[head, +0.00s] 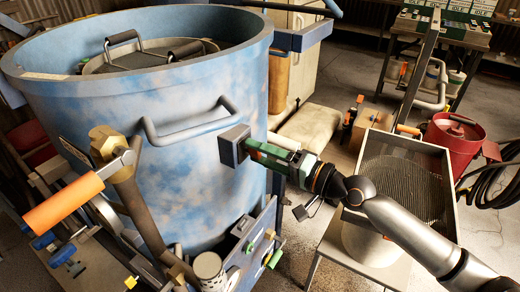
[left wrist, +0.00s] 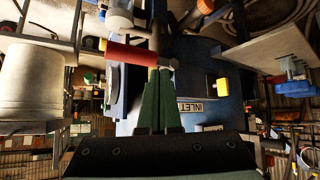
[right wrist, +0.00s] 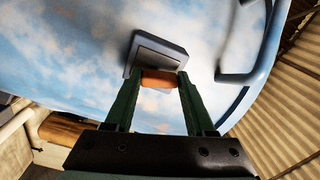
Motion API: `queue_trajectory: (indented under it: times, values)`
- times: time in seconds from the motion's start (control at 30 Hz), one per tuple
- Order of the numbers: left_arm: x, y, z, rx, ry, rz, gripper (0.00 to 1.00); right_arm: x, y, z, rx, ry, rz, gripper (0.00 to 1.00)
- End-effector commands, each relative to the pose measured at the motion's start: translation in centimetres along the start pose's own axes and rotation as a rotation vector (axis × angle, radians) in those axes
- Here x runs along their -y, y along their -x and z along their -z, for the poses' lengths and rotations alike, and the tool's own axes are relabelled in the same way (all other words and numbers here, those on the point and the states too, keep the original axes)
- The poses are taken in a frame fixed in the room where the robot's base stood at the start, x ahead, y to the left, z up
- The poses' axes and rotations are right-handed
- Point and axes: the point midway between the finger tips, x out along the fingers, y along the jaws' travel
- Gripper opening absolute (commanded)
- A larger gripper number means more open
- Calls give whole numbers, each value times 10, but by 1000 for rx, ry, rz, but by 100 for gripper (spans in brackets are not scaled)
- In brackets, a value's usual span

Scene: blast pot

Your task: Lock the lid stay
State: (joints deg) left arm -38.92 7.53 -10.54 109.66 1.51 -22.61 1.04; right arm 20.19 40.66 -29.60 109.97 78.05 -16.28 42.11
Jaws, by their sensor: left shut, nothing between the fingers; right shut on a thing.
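The blue mottled pot (head: 150,110) fills the left of the head view. A lid (head: 150,58) with dark grips sits in its mouth. A grey-blue box (head: 233,146) is fixed to the pot's side; it also shows in the right wrist view (right wrist: 158,50). My right gripper (head: 252,149) reaches this box from the right. It is shut on a short orange grip (right wrist: 158,79) in front of the box. My left gripper (left wrist: 157,72) is shut and empty, close to a red handle (left wrist: 130,54). I cannot tell which part is the lid stay.
A lever with an orange grip (head: 65,203) and a brass nut (head: 105,142) stands at front left. A tray with mesh (head: 440,225) and a red can (head: 455,135) are at right. The left wrist view shows a white bucket (left wrist: 28,85) and a yellow block (left wrist: 223,84).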

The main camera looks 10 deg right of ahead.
Motion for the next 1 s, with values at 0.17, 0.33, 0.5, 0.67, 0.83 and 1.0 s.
queue_trajectory:
  times: [0.17, 0.33, 0.5, 0.67, 0.83, 1.0]
  values:
    - [-1, 5, 6, 0, 0, 0, 0, 1, 0, 1, 0, -136, 0, 0]
    - [-1, 8, 8, 0, 0, 0, 0, 1, 0, 2, 0, -228, 0, 0]
    - [-1, 9, 10, 0, 0, 0, 0, 0, 0, 2, 0, -285, -1, 0]
    - [-1, 10, 11, 0, 1, 0, 0, 0, 0, 2, 0, -312, -1, 0]
    - [-1, 10, 11, 0, 1, 0, 0, 0, 0, 2, 0, -321, 0, 0]
    - [-1, 10, 11, -1, 1, 0, 0, 0, 0, 2, 0, -321, 0, 0]
